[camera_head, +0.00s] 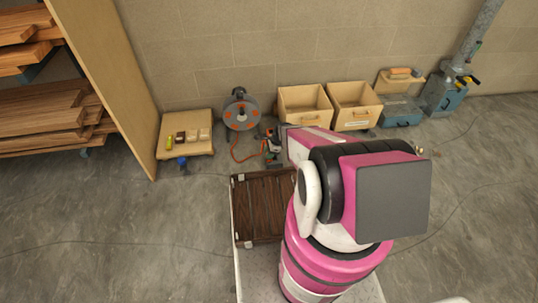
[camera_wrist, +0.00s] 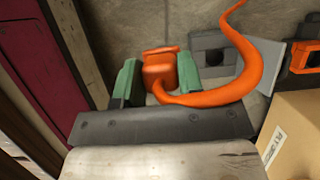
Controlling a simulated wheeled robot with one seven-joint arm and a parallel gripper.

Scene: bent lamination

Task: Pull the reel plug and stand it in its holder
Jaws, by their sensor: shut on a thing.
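The orange plug (camera_wrist: 160,70) is between the green fingertips of my gripper (camera_wrist: 157,78) in the wrist view, and the jaws are shut on it. Its orange cable curves from the plug to the right and up. A grey plate with a square dark recess (camera_wrist: 211,57) lies just beyond the plug and cable; it looks like the holder. I cannot tell whether the plug touches it. My arm hides much of the area around my gripper there.
A cardboard-coloured box (camera_wrist: 296,135) and an orange-framed part (camera_wrist: 304,57) are close on the right in the wrist view. In the head view, two open bins (camera_head: 305,106) stand right of the reel and a wooden platform (camera_head: 187,151) left. A dark slatted panel (camera_head: 264,207) lies in front.

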